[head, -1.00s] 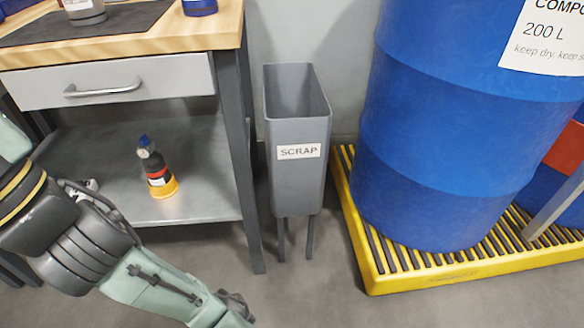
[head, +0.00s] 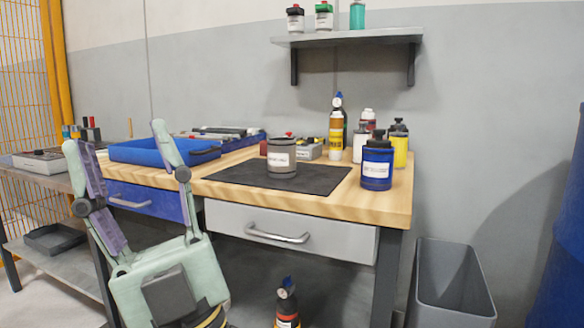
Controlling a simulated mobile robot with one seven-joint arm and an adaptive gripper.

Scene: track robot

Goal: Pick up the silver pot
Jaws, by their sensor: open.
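The silver pot (head: 282,162) is a grey cylindrical pot with a white label and a small red-and-dark top. It stands upright on the dark mat (head: 325,187) on the wooden workbench (head: 385,205). My gripper (head: 116,140) is at the lower left of the head view, its fingers pointing up and spread wide apart, with nothing held between them. It is to the left of the pot and appears nearer the camera, clear of it. It hides part of the bench front and the blue drawer.
A blue tray (head: 150,152) lies left of the mat. A blue jar (head: 377,165), a yellow bottle (head: 400,147) and other bottles crowd the pot's right and back. A wall shelf (head: 350,37) hangs above. A grey bin (head: 452,285) stands at lower right.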

